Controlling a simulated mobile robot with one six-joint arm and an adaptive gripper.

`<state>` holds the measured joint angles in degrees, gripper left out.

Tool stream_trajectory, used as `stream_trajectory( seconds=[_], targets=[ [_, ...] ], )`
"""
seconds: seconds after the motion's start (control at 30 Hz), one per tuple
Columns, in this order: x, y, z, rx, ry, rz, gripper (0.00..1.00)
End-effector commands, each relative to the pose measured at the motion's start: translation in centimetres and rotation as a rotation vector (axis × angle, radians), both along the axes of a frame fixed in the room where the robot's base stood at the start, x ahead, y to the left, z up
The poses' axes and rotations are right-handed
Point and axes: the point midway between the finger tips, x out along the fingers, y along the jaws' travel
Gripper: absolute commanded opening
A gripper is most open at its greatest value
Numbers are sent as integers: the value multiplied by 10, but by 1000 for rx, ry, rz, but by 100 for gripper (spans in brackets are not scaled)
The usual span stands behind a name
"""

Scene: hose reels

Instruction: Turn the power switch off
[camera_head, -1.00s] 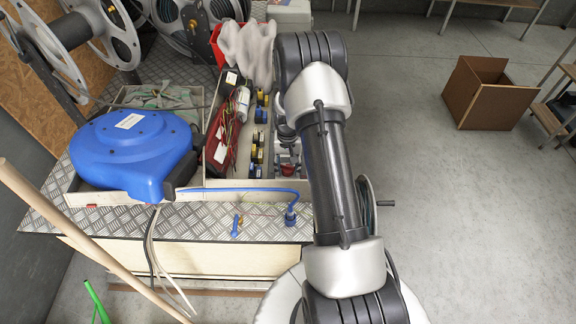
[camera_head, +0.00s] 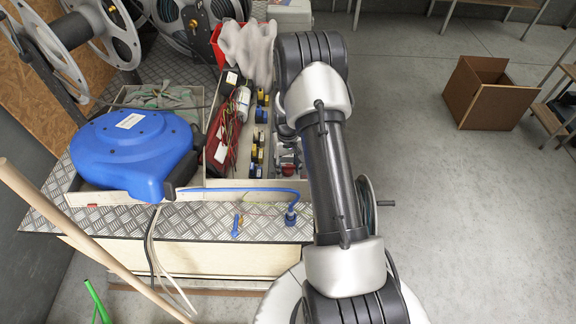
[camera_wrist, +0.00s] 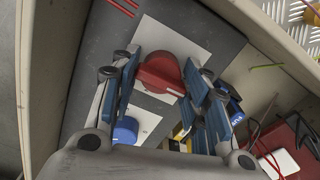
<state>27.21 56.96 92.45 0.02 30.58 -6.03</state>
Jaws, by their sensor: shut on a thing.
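The power switch shows in the wrist view as a red knob (camera_wrist: 160,72) on a white plate (camera_wrist: 185,38). My gripper (camera_wrist: 160,80) has its blue-padded fingers on either side of the red knob and is shut on it. In the head view a small red part of the switch (camera_head: 288,171) shows in the tray's right compartment, beside my arm. My gripper is mostly hidden behind my arm there.
A blue knob (camera_wrist: 126,130) on another white plate sits close to my gripper. The tray's walls (camera_wrist: 262,25) stand close around it. A blue hose reel (camera_head: 130,150) lies to the left, with a blue hose (camera_head: 240,189) running to a fitting on the bench. Open floor lies to the right.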

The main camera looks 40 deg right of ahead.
Motion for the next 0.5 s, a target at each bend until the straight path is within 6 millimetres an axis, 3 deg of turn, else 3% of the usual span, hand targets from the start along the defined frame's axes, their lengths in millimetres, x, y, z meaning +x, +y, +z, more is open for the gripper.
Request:
stream_trajectory(
  seconds=[0.07,0.1,0.27,0.5],
  targets=[
    [2,0,1,-1,-4,4,18],
    [2,0,1,-1,-4,4,43],
    [1,0,1,-1,-3,3,54],
    [0,0,0,0,-1,1,54]
  ],
)
